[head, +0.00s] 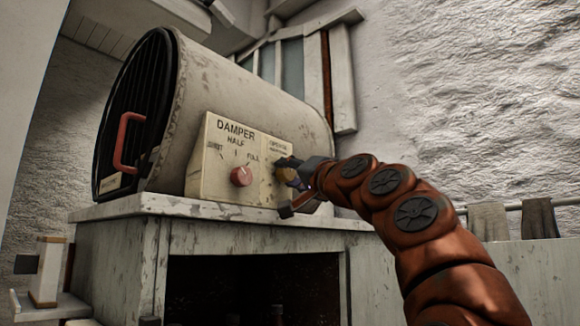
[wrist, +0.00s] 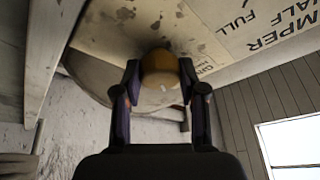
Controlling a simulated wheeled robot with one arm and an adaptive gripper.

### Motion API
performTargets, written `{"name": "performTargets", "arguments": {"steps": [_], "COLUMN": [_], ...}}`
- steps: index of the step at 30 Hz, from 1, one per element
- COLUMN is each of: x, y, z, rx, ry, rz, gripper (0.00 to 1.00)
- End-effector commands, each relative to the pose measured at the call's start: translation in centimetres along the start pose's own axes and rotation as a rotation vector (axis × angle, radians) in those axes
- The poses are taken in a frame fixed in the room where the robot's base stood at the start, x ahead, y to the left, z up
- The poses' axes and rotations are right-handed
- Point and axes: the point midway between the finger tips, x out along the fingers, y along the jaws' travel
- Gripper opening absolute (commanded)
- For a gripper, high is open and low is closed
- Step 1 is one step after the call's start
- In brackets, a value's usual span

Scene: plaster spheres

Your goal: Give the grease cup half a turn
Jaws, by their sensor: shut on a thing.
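The grease cup (wrist: 160,70) is a brass-yellow round cap on the right part of the cream damper panel (head: 215,180). In the wrist view it sits between my two fingers, one on each side. My gripper (head: 288,180) is shut on it; in the wrist view the gripper (wrist: 160,85) comes at it from below. In the head view my gripper hides most of the cup.
A red damper knob (head: 241,176) is left of the cup on the same panel. A large grey drum (head: 230,85) with a red handle (head: 124,142) stands behind, on a worn white bench (head: 150,206). Cloths (head: 515,219) hang on a rail at right.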

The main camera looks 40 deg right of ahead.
Motion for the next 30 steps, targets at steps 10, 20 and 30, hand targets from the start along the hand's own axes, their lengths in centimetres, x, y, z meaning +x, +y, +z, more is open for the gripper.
{"name": "performTargets", "arguments": {"steps": [10, 20, 30], "x": [0.1, 0.01, 0.05], "y": [-0.48, -0.27, -0.42], "z": [-0.34, -0.25, -0.27], "rx": [0.199, 0.446, 0.717], "ry": [0.007, 0.022, 0.035], "rz": [0.083, 0.185, 0.29], "gripper": [0.06, 0.06, 0.06]}}
